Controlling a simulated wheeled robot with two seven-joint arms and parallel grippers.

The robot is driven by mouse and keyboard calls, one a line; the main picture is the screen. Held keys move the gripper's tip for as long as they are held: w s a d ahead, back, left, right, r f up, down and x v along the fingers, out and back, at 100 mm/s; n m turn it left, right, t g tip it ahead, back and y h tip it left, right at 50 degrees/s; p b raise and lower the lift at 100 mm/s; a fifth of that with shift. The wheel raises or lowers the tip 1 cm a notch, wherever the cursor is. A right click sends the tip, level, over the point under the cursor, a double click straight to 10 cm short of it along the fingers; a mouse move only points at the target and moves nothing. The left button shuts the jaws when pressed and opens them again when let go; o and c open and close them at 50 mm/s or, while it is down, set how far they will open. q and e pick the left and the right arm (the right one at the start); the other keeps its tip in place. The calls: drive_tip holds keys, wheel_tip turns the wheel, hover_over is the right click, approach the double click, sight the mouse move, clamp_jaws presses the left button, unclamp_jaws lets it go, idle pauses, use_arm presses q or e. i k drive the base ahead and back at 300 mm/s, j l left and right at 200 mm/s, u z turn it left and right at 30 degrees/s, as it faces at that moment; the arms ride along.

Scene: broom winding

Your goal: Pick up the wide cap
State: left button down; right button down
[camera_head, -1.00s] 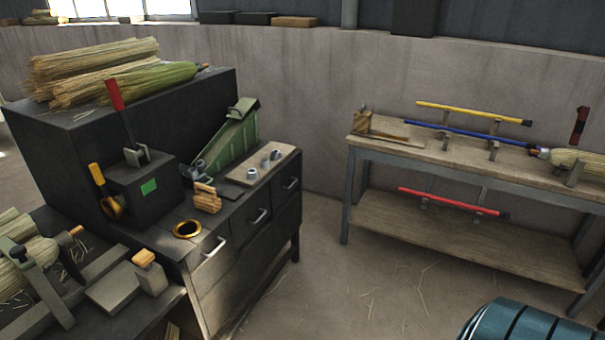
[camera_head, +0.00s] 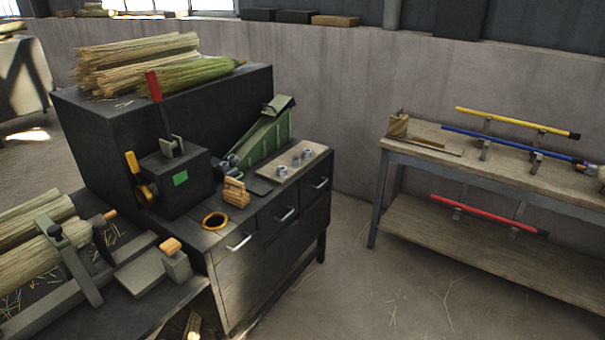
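Several small grey metal caps stand in a row on a light wooden board (camera_head: 314,159) at the back right of the dark drawer bench (camera_head: 262,264). The near one (camera_head: 281,171), the middle one (camera_head: 296,162) and the far one (camera_head: 308,153) are too small for me to tell which is the wide cap. Neither of my grippers is in view.
A gold ring (camera_head: 204,223), a wooden block stack (camera_head: 236,192), a lever box (camera_head: 187,193) and a green sloped device (camera_head: 269,138) crowd the bench. A rack table (camera_head: 424,163) with coloured handles stands right. The floor between is clear.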

sight(282, 173)
drive_tip(key=i+j+u, duration=0.25)
drive_tip(key=i+j, duration=0.95)
drive_tip(key=j, duration=0.15)
